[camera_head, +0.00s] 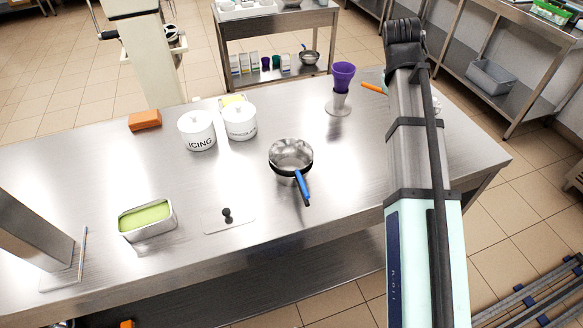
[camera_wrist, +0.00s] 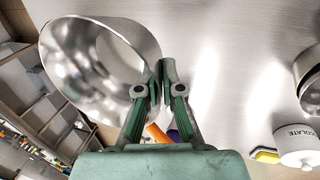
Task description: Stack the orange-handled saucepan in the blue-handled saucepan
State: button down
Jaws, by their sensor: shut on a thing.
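The blue-handled saucepan (camera_head: 291,154) stands upright on the steel table, its blue handle pointing toward the front. Part of a pan shows at the right edge of the wrist view (camera_wrist: 311,85), probably the same one. The orange-handled saucepan (camera_wrist: 75,65) fills the left of the wrist view, a shiny steel bowl. My gripper (camera_wrist: 164,85) is shut on its rim. In the head view only its orange handle (camera_head: 373,88) and a sliver of bowl show beside my arm, which hides the rest. I cannot tell whether the pan touches the table.
White canisters (camera_head: 198,131), an orange block (camera_head: 145,120), a green-filled tin (camera_head: 147,220) and a flat plate with a black knob (camera_head: 227,218) stand left. The table is clear around the blue-handled pan.

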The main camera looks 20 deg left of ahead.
jog(key=s+a+r+n+y, duration=0.2)
jog(key=s+a+r+n, duration=0.45)
jog(key=a+n, duration=0.35)
jog(key=s+a+r+n+y, duration=0.2)
jog(key=s+a+r+n, duration=0.4)
jog(key=a+n, duration=0.4)
jog(key=n+y+p, duration=0.1)
jog(key=n, duration=0.5)
send_over(309, 164)
jog(key=shift+g, duration=0.3)
jog(key=d+x, duration=0.1)
jog(key=x, duration=0.4)
jog(key=d+x, duration=0.1)
jog(key=x, duration=0.5)
jog(key=d+f+x, duration=0.1)
jog(key=x, duration=0.5)
jog(key=shift+s+d, duration=0.25)
jog(key=shift+s, duration=0.05)
jog(key=shift+f, duration=0.5)
jog(key=shift+f, duration=0.6)
jog(key=c, duration=1.3)
grip_release()
